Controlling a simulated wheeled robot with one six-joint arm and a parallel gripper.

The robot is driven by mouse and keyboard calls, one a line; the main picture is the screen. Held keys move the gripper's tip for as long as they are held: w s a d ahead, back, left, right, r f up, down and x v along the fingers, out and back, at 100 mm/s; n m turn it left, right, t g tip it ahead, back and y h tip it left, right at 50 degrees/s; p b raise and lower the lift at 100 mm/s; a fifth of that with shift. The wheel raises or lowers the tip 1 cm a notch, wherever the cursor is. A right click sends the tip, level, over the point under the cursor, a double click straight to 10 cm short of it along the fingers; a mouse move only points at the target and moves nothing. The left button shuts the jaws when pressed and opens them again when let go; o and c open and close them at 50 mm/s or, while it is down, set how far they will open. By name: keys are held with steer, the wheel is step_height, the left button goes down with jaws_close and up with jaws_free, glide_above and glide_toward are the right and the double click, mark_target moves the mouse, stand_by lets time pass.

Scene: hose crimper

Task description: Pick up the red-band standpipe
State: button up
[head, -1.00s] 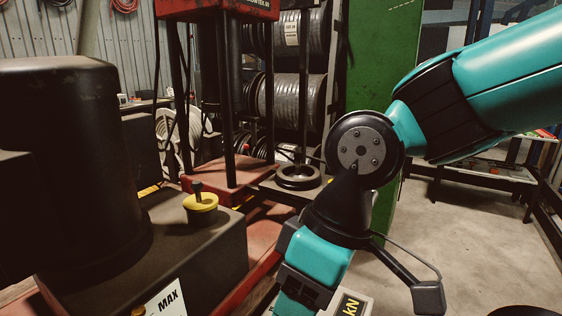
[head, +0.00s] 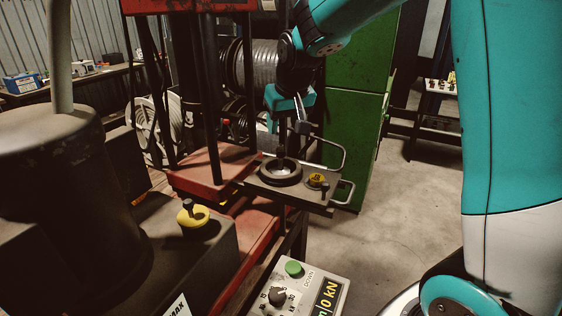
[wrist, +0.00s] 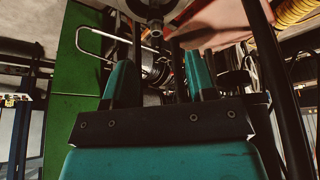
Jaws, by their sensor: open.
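I cannot make out a standpipe with a red band in either view. My gripper (head: 282,135) points down above a black ring (head: 281,173) on a small shelf (head: 302,197) beside the red press. Its tip is small and dark in the head view, and a slim upright shape just above the ring's middle cannot be told apart from it. In the wrist view my gripper (wrist: 160,78) shows two teal fingers standing apart, with nothing clearly held between them. A dark round part with a short stem (wrist: 155,22) shows beyond the fingers at the top.
A yellow knob (head: 317,181) and a bent metal handle (head: 344,190) are at the shelf's right. The red press (head: 215,172) stands left of it, a green cabinet (head: 357,130) behind right. A control box (head: 300,290) reading 0 kN is in front. Open floor lies right.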

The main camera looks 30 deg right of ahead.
mark_target(281, 145)
steer(key=x, duration=0.3)
steer(key=shift+w+f+p, duration=0.1)
steer(key=shift+f+p, duration=0.1)
steer(key=shift+p, duration=0.2)
steer(key=p+x, duration=0.2)
steer(key=x, duration=0.1)
steer(key=p+x, duration=0.1)
steer(key=shift+w+d+f, duration=0.15)
steer(key=shift+d, duration=0.2)
steer(key=shift+w+f, duration=0.2)
steer(key=shift+f, duration=0.25)
jaws_close()
